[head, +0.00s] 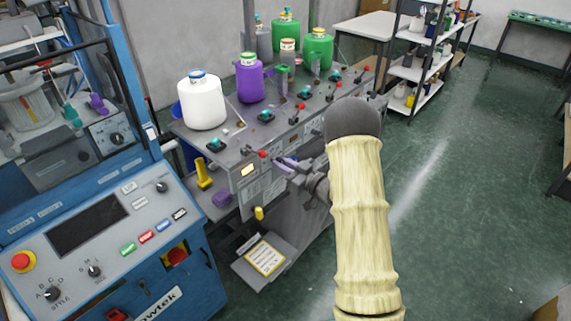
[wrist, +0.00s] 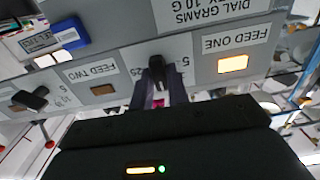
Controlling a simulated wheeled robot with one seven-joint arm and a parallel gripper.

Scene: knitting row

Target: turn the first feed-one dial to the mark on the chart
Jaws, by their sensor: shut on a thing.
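The black feed-one dial (wrist: 157,68) sits on the grey panel, beside the FEED ONE label (wrist: 229,41) and its lit orange lamp (wrist: 232,64), in the upside-down wrist view. My gripper (wrist: 158,94) is shut on this dial, with a dark finger on each side of it. In the head view my gripper (head: 285,164) reaches the front of the grey bench, right of the lit lamp (head: 248,170); the dial is hidden there. Numbers beside the dial are partly covered, so its exact setting cannot be read. A yellow-edged chart (head: 265,257) lies on a low stand; its writing is too small to read.
A FEED TWO label (wrist: 84,74), an unlit lamp (wrist: 103,90) and another black dial (wrist: 30,99) are along the panel. A blue machine (head: 110,230) is at left; the green floor (head: 480,200) at right is open.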

